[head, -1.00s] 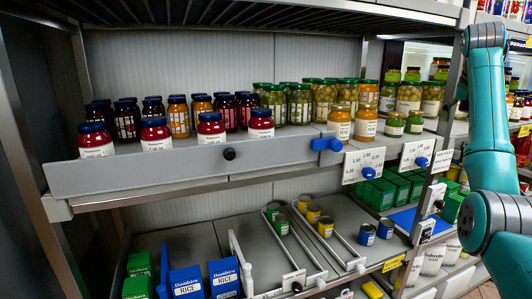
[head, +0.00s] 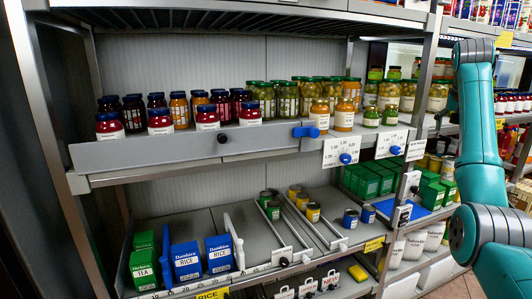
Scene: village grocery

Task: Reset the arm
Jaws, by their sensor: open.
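My teal arm (head: 478,130) stands folded upright at the right side of the head view. Its upper joint is near the top right, and its grey-banded lower joint is near the right edge. My gripper cannot be made out; the arm's end is hidden behind the arm links or out of frame. No held object shows.
A metal shelf unit fills the view. Its upper shelf (head: 150,150) holds several jars behind a grey front rail. The lower shelf holds blue rice boxes (head: 186,262), green boxes (head: 145,262) and cans (head: 312,212). The arm overlaps the shelving at right in the picture.

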